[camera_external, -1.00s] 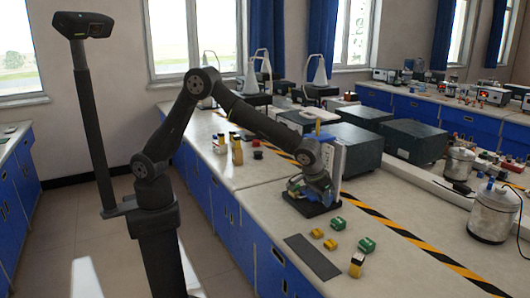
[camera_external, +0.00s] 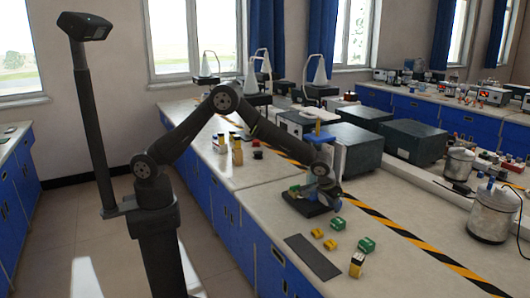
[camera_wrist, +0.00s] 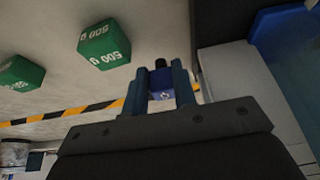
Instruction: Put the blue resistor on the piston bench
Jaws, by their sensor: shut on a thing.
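My gripper (camera_external: 324,192) is low over the black base of what looks like the piston bench (camera_external: 306,206), near its right part. In the wrist view my gripper (camera_wrist: 160,84) has its blue-grey fingers shut on a small blue block, the blue resistor (camera_wrist: 162,83). In the external view the resistor cannot be told apart from the blue fingers. The bench has an upright pale panel (camera_external: 340,157) behind my wrist. Small green and yellow pieces (camera_external: 293,190) show at the base's left. Whether the resistor touches the base is hidden.
Green blocks (camera_external: 338,223) (camera_external: 367,244), yellow blocks (camera_external: 317,233) (camera_external: 330,244) and a yellow-black piece (camera_external: 356,264) stand in front of the bench. A dark flat mat (camera_external: 314,257) lies near the edge. Large dark boxes (camera_external: 357,149) stand behind.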

